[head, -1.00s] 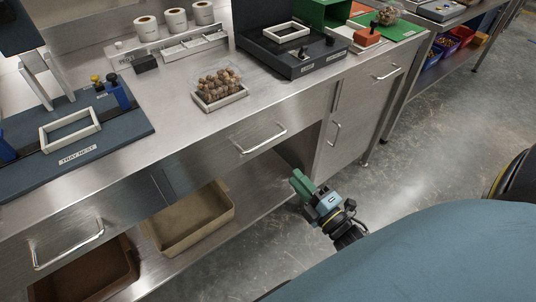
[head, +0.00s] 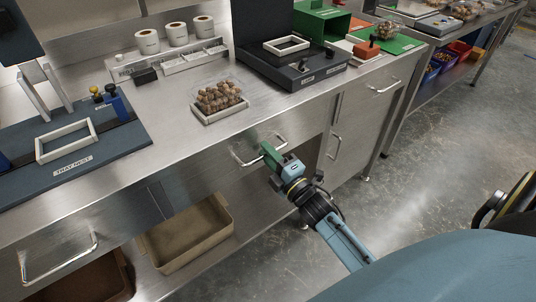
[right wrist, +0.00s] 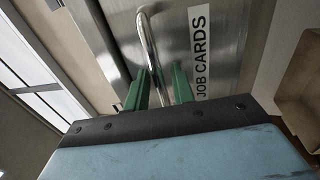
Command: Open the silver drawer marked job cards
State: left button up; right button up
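The silver drawer (head: 215,168) is in the bench front, with a bar handle (head: 246,160). In the right wrist view its steel front (right wrist: 237,50) carries a white "JOB CARDS" label (right wrist: 201,45) beside the handle (right wrist: 147,40). The drawer looks shut. My right gripper (head: 268,150) has green fingers and is at the handle in the head view. In the right wrist view the fingers of the right gripper (right wrist: 160,82) are apart, with the handle between them; I cannot tell whether they touch it. My left gripper is not in view.
Another drawer handle (head: 60,260) is at lower left, above a brown bin. A tan bin (head: 190,235) stands on the lower shelf. A clamshell of brown balls (head: 220,105) sits on the bench top above the drawer. The floor at right is clear.

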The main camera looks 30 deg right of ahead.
jog(key=shift+w, duration=0.1)
grip_shut()
dwell(0.3)
